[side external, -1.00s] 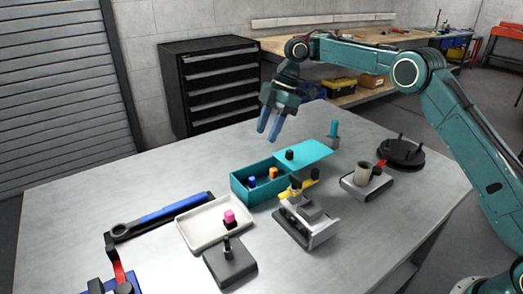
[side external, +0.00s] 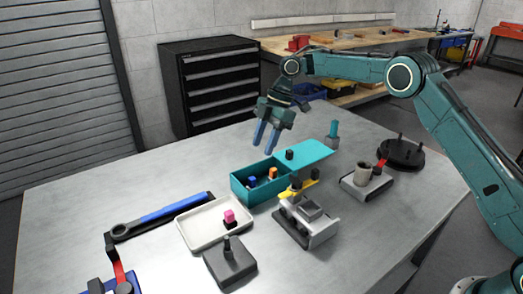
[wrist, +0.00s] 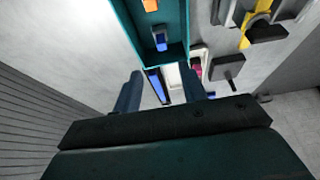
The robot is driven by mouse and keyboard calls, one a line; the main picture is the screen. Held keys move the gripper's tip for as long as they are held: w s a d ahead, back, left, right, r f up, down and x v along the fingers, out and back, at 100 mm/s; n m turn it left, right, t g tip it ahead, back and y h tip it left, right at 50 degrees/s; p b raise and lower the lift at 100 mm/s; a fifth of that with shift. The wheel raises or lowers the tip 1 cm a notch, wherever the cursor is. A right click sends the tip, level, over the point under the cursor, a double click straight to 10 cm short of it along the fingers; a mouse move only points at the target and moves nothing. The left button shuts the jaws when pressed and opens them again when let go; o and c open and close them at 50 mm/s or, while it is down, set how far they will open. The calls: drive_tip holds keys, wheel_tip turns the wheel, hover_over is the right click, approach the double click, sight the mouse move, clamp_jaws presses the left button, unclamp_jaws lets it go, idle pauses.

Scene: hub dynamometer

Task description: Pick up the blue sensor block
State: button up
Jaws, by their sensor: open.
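The blue sensor block (side external: 252,181) stands in the left part of the open teal box (side external: 240,194), with an orange block (side external: 272,173) to its right in the same box. In the wrist view the blue block (wrist: 160,41) shows inside the teal box (wrist: 177,50), above and between my fingers, with the orange block (wrist: 150,5) at the top edge. My gripper (side external: 264,147) is open and empty, pointing down above the box and apart from it. Its two fingers also show in the wrist view (wrist: 160,88).
A teal lid (side external: 303,152) lies at the box's right end. A grey fixture (side external: 310,222) with a yellow part stands in front of the box. A white tray (side external: 192,240) with a pink block (side external: 229,216) and a blue-handled wrench (side external: 170,212) are to the left.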

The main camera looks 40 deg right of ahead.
sight(252, 178)
drive_tip(key=shift+x, duration=3.15)
drive_tip(key=shift+s+f, duration=0.1)
drive_tip(key=shift+f, duration=0.1)
drive_tip(key=shift+x, duration=2.45)
drive_tip(key=shift+s, duration=0.1)
drive_tip(key=c, duration=0.9)
drive_tip(key=shift+r, duration=0.15)
drive_tip(key=shift+r, duration=4.9)
